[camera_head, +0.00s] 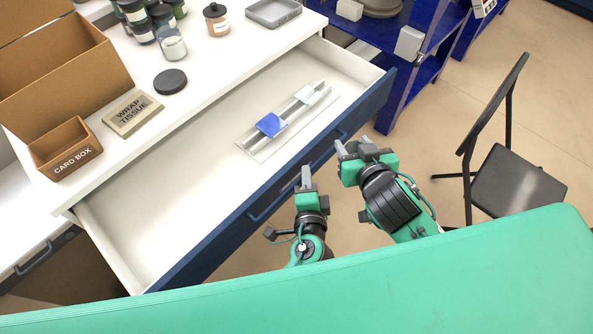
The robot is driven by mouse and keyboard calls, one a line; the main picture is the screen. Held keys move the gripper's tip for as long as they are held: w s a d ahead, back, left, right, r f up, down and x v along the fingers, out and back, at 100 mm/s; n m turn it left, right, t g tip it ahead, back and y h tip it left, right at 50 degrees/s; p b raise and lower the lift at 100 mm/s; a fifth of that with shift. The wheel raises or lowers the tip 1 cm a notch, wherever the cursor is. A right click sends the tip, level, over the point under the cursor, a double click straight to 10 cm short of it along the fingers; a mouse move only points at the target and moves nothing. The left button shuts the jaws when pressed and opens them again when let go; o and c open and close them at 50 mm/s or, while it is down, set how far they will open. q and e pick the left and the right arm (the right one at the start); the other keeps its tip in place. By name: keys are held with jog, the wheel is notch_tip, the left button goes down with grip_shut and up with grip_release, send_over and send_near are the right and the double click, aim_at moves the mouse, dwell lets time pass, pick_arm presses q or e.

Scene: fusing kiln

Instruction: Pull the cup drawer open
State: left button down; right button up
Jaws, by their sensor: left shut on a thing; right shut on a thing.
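The drawer (150,230) is pulled well out of the white-topped cabinet. It has a white inside and a dark blue front (225,240) with bar handles. My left gripper (305,178) is shut on a drawer handle (268,205) at its right end. My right gripper (342,150) is shut at the other handle (325,155), further right along the front. The fingers partly hide where they meet the handles. In the drawer lies a clear flat piece (290,120) with a blue part (270,125); no cup can be made out.
The cabinet top (215,75) holds a card box (65,148), a wrap tissue block (132,112), a black disc (170,81), several jars (172,45) and a grey tray (273,12). A blue shelf unit (400,75) stands behind right. A folding chair (515,185) stands on the right floor.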

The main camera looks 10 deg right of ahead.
pick_arm(q)
jog(key=shift+s+d, duration=0.15)
jog(key=shift+s, duration=0.1)
pick_arm(e)
jog(key=shift+f, duration=0.1)
pick_arm(q)
jog(key=c, duration=1.5)
grip_release()
jog(key=b+v, duration=0.1)
jog(key=v, duration=1.1)
pick_arm(e)
jog(key=shift+f, duration=0.5)
